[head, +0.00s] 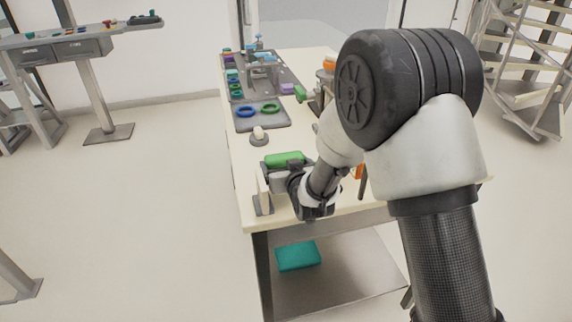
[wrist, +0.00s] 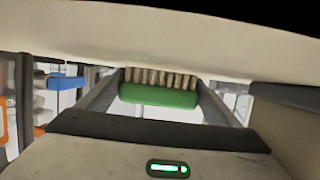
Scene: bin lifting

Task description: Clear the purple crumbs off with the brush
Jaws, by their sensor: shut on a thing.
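A brush with a green back (head: 284,159) is at my gripper near the front left of the table in the head view. In the wrist view the green brush (wrist: 158,96) lies between the two fingers, with a row of tan bristles along its upper side. My gripper (wrist: 160,98) is shut on it; in the head view my gripper (head: 280,172) is partly hidden by my wrist. The bristles are against or close to a pale surface in the wrist view; I cannot tell if they touch. No purple crumbs can be made out in either view.
A grey tray (head: 246,126) with blue and green rings lies further back. A small grey stand (head: 259,140) with a pale knob and a grey holder (head: 263,207) stand near the left edge. A teal bin (head: 298,256) is on the lower shelf. My arm hides the table's right side.

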